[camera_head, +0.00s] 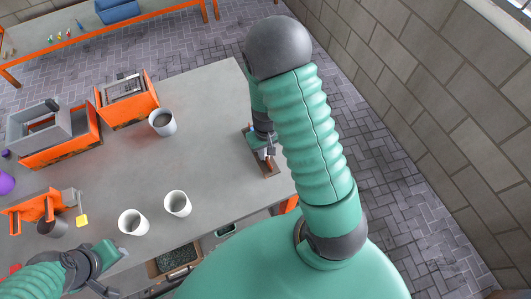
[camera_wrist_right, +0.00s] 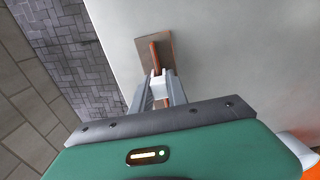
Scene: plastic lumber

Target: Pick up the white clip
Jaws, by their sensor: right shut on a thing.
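My right gripper (camera_head: 268,152) is low over the right edge of the grey table, and its fingers also show in the right wrist view (camera_wrist_right: 158,78). The fingers are close together around a small pale piece, the white clip (camera_wrist_right: 158,71), at their tips.
The grey table (camera_head: 215,105) is clear in its middle. White cups (camera_head: 177,204) stand near the front and a grey-filled cup (camera_head: 162,123) further back. Orange bins (camera_head: 60,150) stand at the left. A brick wall (camera_head: 440,110) is at the right.

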